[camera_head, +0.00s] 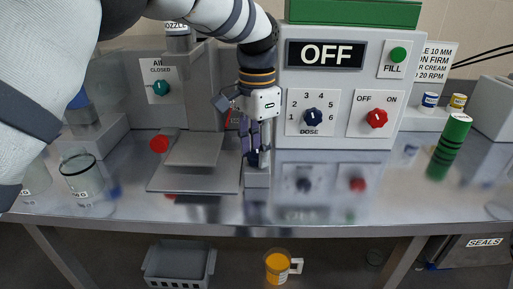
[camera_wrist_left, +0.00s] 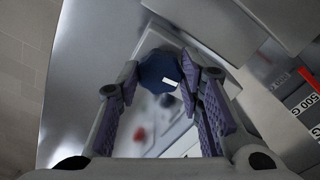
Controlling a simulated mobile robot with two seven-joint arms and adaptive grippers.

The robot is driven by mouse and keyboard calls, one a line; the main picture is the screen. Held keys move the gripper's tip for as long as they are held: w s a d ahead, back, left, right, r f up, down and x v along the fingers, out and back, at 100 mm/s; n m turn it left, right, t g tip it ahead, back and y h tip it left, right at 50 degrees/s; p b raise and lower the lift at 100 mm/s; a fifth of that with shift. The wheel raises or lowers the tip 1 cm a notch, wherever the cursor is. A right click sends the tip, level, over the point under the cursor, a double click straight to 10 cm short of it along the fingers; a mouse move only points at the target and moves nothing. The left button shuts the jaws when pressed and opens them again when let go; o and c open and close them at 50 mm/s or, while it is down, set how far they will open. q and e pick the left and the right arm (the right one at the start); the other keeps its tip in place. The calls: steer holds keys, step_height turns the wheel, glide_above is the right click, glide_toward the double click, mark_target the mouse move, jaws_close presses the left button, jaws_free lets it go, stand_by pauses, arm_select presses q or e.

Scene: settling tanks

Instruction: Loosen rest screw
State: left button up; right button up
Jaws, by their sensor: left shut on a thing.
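A dark blue knob (camera_head: 253,159), which looks like the rest screw, stands on a small grey block (camera_head: 257,179) on the steel table. In the left wrist view the knob (camera_wrist_left: 158,72) is many-sided with a white mark on top. My left gripper (camera_head: 254,147) points straight down over it. Its fingers (camera_wrist_left: 160,78) are on both sides of the knob and shut on it. The fingers partly hide the knob's sides, and its shaft is hidden. My right gripper is not in view.
A grey plate (camera_head: 188,181) lies left of the block. A control panel (camera_head: 335,85) reading OFF stands behind, with a blue dose dial (camera_head: 313,116) and red switch (camera_head: 377,117). A glass beaker (camera_head: 85,178) is at left, a green cylinder (camera_head: 449,140) at right. The table's front middle is clear.

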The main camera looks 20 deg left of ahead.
arm_select(q)
steer(key=n, duration=0.4)
steer(key=shift+p, duration=0.3)
steer(key=n, duration=0.4)
steer(key=shift+n, duration=0.4)
steer(key=n, duration=0.4)
steer(key=shift+d, duration=0.1)
steer(key=shift+n, duration=2.1)
steer(key=o, duration=1.2)
steer(key=shift+c, duration=0.2)
